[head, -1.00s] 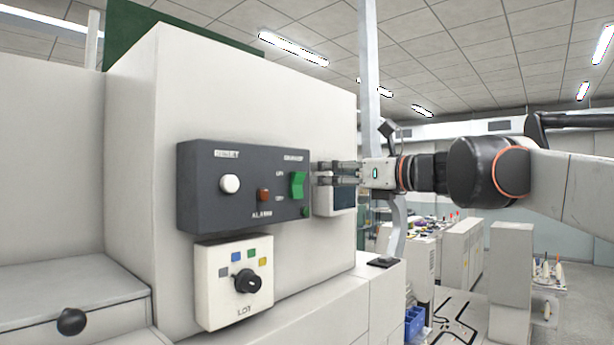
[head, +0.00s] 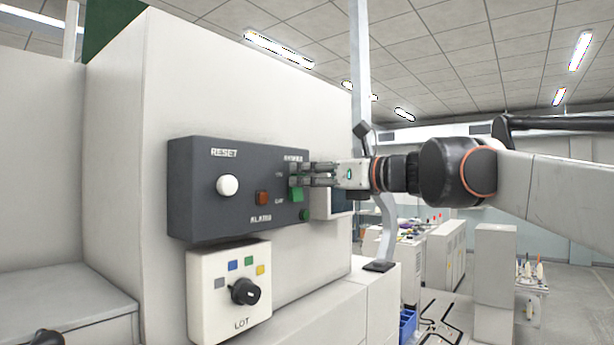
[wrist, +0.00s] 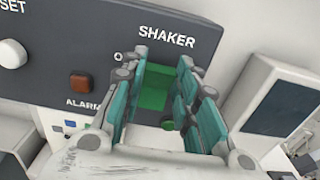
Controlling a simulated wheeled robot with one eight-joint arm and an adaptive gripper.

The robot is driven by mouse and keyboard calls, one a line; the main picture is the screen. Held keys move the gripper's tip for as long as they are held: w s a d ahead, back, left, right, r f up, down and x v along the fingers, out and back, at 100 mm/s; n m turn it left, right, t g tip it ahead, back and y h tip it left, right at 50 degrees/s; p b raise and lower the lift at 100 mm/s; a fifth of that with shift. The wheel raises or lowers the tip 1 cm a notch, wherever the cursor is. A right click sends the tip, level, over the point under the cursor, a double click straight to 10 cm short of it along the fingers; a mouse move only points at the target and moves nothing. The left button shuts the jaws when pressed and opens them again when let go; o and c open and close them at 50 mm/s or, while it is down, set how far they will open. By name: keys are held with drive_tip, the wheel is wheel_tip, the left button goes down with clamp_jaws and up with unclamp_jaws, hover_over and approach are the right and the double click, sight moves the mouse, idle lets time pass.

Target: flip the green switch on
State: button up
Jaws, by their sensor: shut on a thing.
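The green switch (head: 297,194) is a rocker at the right end of a dark grey control panel (head: 205,222). In the wrist view the green switch (wrist: 153,97) sits under the label SHAKER, between my two fingers. My gripper (head: 297,174) reaches in from the right, and its fingers cover the upper part of the switch in the head view. In the wrist view my gripper (wrist: 163,68) has a teal-padded finger on each side of the switch and is shut on it. Which way the rocker is tipped is hard to tell.
The panel also has a white RESET button (head: 228,185), an orange-brown square button (head: 262,198) and a small round green part (head: 305,215). A white box with a black LOT knob (head: 244,291) is below. A screen box (wrist: 268,100) stands close at right.

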drive_tip(key=shift+w+a+r+g+h+p, duration=0.1)
drive_tip(key=shift+r+g+h+p, duration=0.3)
drive_tip(key=shift+p, duration=0.45)
drive_tip(key=shift+f, duration=0.2)
drive_tip(key=o, duration=1.1)
drive_tip(key=shift+c, duration=0.2)
drive_tip(key=v, duration=0.7)
